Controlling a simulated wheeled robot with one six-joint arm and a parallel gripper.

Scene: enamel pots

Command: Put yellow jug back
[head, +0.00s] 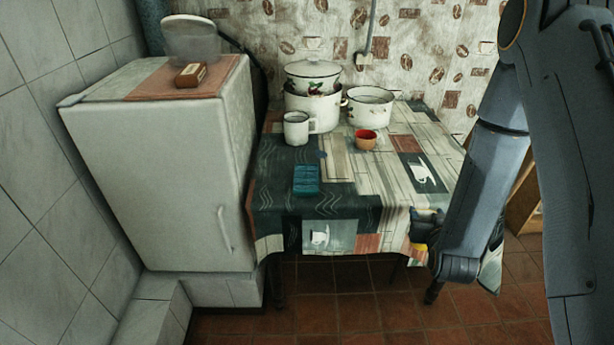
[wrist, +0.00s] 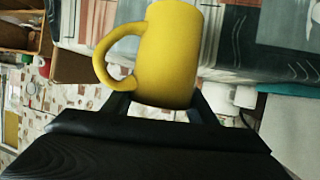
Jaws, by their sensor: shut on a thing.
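The yellow jug (wrist: 168,55) fills the upper middle of the wrist view, with its handle to the left. My gripper (wrist: 160,110) is shut on the jug's lower part in that view. In the head view my gripper (head: 428,228) is at the right front corner of the table, partly hidden by my arm. Only a small bit of the yellow jug (head: 419,248) shows there, beside the table's edge.
The table (head: 390,200) carries white enamel pots (head: 370,106), a white mug (head: 297,128), a red cup (head: 365,140) and a teal tray-like item (head: 306,180). A white fridge (head: 165,180) stands left.

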